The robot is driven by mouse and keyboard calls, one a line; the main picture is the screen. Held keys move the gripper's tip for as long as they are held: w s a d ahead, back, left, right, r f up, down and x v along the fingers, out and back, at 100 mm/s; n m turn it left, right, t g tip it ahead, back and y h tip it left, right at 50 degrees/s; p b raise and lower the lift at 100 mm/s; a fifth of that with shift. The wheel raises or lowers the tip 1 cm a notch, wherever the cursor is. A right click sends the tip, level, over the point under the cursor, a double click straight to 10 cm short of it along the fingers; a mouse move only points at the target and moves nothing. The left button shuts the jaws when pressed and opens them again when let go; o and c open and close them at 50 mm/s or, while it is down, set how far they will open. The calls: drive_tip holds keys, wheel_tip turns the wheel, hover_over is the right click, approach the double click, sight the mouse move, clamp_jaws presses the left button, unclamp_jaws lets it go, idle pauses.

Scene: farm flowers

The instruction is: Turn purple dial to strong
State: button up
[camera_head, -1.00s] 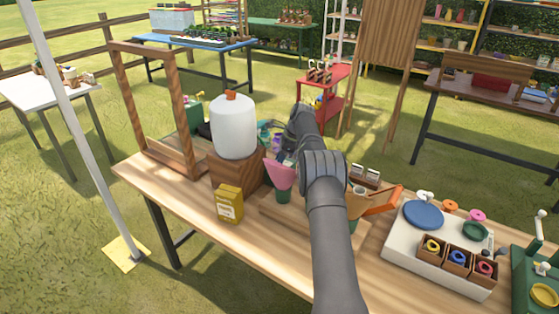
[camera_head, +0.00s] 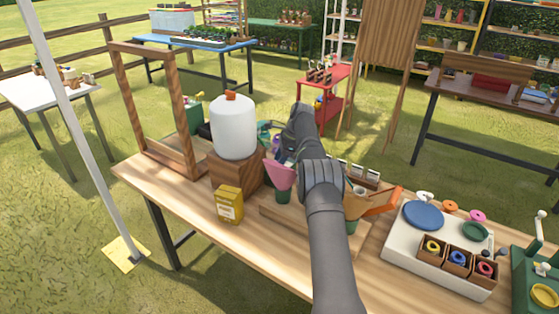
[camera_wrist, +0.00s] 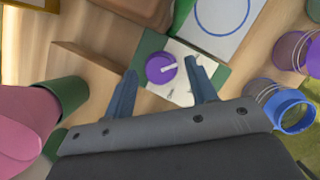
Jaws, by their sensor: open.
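The purple dial (camera_wrist: 161,68) shows in the wrist view as a round purple knob with a white pointer bar. It sits on a pale panel with a green border (camera_wrist: 213,66). The pointer aims to the right in that view. My gripper (camera_wrist: 165,80) is open, with its two blue-grey fingers on either side of the dial and nothing between them but the dial below. I cannot tell whether the fingers touch it. In the head view the dial is mostly hidden behind my arm.
A pink scoop in a green pot (camera_wrist: 65,95) is close at the left of the wrist view. Purple and blue ringed cups (camera_wrist: 290,108) are close at the right. A white tank (camera_head: 233,127) on a wooden block and a yellow box (camera_head: 229,204) stand left of my arm.

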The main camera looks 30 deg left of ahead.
drive_tip(key=shift+r, duration=0.45)
wheel_tip(320, 180, up, 3)
drive_tip(key=shift+d+r, duration=0.15)
drive_tip(key=shift+r, duration=0.05)
drive_tip(key=w+d+r, duration=0.2)
drive_tip(key=d+r, duration=0.4)
drive_tip(key=d, duration=0.5)
drive_tip(key=shift+d+r, duration=0.15)
drive_tip(key=shift+r, duration=0.2)
drive_tip(key=shift+c, duration=1.1)
drive_tip(key=shift+s, duration=0.15)
drive_tip(key=shift+c, duration=0.3)
drive_tip(key=s+a+r+n+t, duration=0.55)
drive_tip(key=s+a+n, duration=0.25)
drive_tip(key=n, duration=1)
drive_tip(key=shift+t, duration=0.45)
drive_tip(key=x, duration=0.6)
drive_tip(key=d+x, duration=0.1)
drive_tip(key=x, duration=1)
drive_tip(key=shift+s+d+f, duration=0.1)
drive_tip(key=shift+s+f, duration=0.05)
drive_tip(key=shift+f, duration=0.45)
